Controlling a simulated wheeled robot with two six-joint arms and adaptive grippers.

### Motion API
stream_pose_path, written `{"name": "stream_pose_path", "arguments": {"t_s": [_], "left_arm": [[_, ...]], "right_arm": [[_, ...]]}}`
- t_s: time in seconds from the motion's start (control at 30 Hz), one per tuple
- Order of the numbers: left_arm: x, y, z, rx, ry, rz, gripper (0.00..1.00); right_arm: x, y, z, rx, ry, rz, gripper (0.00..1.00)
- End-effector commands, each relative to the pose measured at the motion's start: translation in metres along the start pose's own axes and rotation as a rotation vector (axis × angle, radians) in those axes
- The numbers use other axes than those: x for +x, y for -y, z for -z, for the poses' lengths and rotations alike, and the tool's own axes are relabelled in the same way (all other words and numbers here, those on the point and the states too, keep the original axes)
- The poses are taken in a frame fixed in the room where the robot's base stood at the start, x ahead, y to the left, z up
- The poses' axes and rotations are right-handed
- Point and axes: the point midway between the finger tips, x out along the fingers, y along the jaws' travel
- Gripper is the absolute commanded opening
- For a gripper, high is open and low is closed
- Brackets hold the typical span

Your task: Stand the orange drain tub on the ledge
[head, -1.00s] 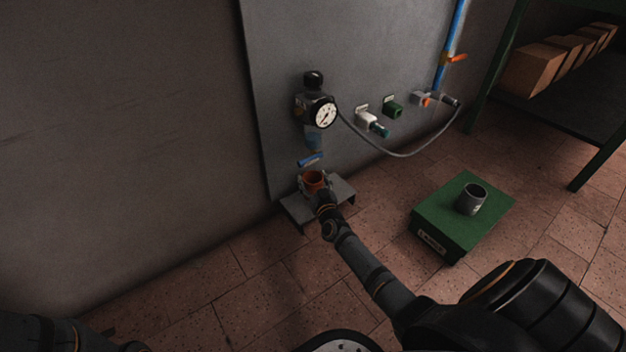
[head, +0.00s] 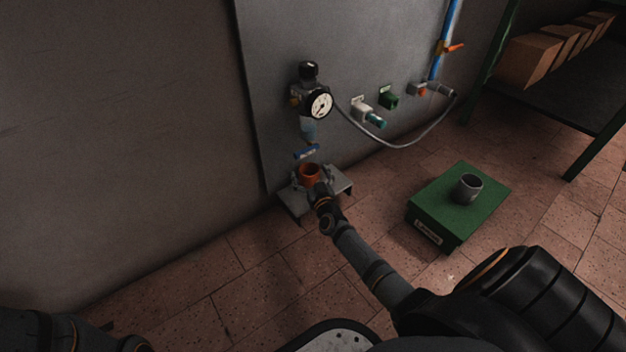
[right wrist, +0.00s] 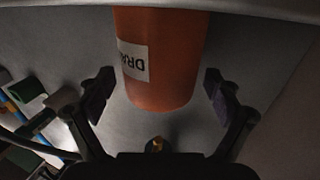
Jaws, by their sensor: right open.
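My right gripper (head: 316,181) is at the tub, coming from the front. In the right wrist view the tub (right wrist: 165,60) sits between the two spread fingers of the gripper (right wrist: 158,86), with a gap on each side. Its white label, partly reading "DRA", appears upside down. A pale edge crosses the top of that view. My left arm shows at the lower left of the head view, its gripper out of view.
A pressure gauge (head: 320,105) with a grey hose (head: 400,146) hangs on the panel above. A green box (head: 437,223) with a grey cup (head: 467,188) stands on the floor to the right. A green shelf (head: 545,108) with cartons is at the far right. The floor at left is clear.

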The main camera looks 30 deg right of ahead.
Motion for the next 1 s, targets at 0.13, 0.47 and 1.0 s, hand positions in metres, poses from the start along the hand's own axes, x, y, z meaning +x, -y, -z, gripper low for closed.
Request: {"name": "stream_pose_path", "arguments": {"t_s": [0.13, 0.47, 1.0], "left_arm": [[0.001, 0.000, 0.001, -0.001, -0.003, 0.001, 0.00], [0.001, 0.000, 0.002, -0.001, -0.005, 0.002, 0.00], [0.003, 0.000, -0.005, 0.002, 0.012, 0.001, 0.00]], "right_arm": [[-0.031, 0.000, -0.002, 0.000, 0.004, 0.002, 0.91], [-0.102, 0.000, -0.002, -0.002, 0.003, 0.000, 0.91], [-0.115, 0.002, 0.007, -0.001, -0.003, 0.005, 0.91]]}}
